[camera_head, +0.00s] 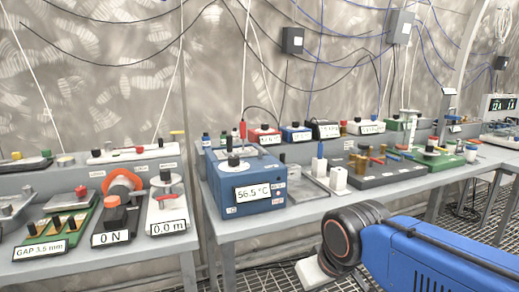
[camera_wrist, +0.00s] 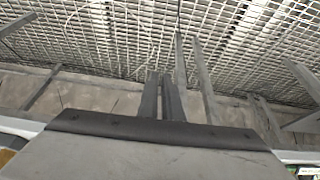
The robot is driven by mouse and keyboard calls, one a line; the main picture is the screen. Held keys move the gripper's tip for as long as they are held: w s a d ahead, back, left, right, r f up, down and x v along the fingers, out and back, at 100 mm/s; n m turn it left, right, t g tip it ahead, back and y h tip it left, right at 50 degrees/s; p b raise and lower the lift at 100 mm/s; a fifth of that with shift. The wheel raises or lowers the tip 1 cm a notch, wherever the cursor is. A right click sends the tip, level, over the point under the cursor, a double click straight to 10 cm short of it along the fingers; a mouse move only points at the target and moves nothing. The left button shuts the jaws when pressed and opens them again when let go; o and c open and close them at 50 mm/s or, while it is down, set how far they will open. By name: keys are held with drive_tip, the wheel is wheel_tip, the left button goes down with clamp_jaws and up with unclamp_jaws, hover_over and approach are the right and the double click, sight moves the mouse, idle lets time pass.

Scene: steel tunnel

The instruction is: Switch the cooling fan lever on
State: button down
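A blue box (camera_head: 243,185) with a "56.5 °C" display stands on the left end of the right-hand table. It has a black knob on top and small marks beside the display. I cannot make out which part is the cooling fan lever. My blue arm reaches in from the lower right in the head view, with its pale gripper end (camera_head: 314,273) low in front of that table, apart from the box. In the wrist view, two dark fingers of my gripper (camera_wrist: 161,78) lie close together with nothing between them. The wrist view shows no lever.
The left table (camera_head: 100,260) carries several instruments, including a "0 N" device (camera_head: 113,222) and a "0.0 m" device (camera_head: 167,205). Further right stand white blocks (camera_head: 338,177) and a dark valve board (camera_head: 372,172). Cables hang along the wall. Grated floor (camera_wrist: 100,40) lies below.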

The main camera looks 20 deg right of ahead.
drive_tip(key=w+a+r+h, duration=0.3)
drive_tip(key=w+a+r, duration=0.1)
drive_tip(key=w+r, duration=1.1)
drive_tip(key=w+a+r+m+h, duration=0.1)
drive_tip(key=w+a+r, duration=0.4)
drive_tip(key=w+r, duration=1)
wheel_tip(320, 180, up, 2)
drive_tip(key=shift+a+r+h, duration=0.1)
drive_tip(key=shift+a+h, duration=0.1)
drive_tip(key=shift+h, duration=0.7)
drive_tip(key=shift+w, duration=0.15)
drive_tip(key=x, duration=1)
drive_tip(key=shift+d, duration=0.2)
drive_tip(key=shift+d+m, duration=0.3)
drive_tip(key=shift+d, duration=1.55)
